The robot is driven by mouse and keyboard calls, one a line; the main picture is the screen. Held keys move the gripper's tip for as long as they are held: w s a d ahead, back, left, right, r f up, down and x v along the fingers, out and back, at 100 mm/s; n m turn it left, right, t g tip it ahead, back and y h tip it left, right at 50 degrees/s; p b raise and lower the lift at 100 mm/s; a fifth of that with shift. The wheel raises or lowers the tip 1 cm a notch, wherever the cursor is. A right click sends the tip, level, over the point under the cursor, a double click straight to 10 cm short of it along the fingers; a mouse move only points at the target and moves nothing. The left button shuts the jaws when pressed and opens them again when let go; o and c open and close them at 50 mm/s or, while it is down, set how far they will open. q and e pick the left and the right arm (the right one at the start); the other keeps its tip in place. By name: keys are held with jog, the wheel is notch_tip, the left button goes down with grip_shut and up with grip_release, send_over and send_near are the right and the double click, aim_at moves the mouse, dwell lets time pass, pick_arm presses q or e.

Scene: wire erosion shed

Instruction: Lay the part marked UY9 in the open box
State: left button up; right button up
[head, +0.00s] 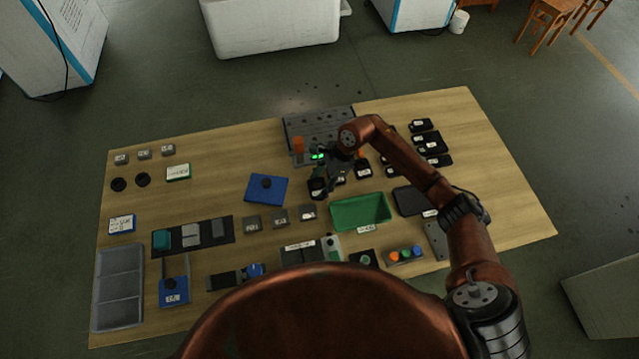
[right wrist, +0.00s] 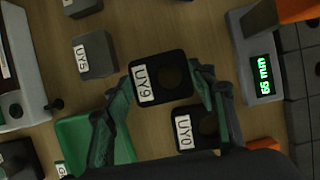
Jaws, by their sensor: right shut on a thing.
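The part marked UY9 is a black block with a round recess and a white label (right wrist: 174,75). My right gripper (right wrist: 161,82) is shut on it, one finger on each side. It looks larger than the UY0 part beside it, so it seems held above the table. In the head view the part (head: 317,188) shows under my right gripper (head: 325,172), just left of and behind the green open-topped box (head: 360,212). The green box (right wrist: 75,128) is partly hidden by a finger in the right wrist view; its visible floor is bare. My left gripper is out of view.
A black UY0 part (right wrist: 207,143) sits close beside the right finger. A grey UY5 block (right wrist: 97,55) stands on the other side. A device reading 66 mm (right wrist: 264,78) and a grey perforated plate (head: 320,122) lie behind. A dark tray (head: 409,203) is right of the box.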

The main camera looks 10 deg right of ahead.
jog(key=shift+f, duration=0.1)
jog(key=o, duration=1.6)
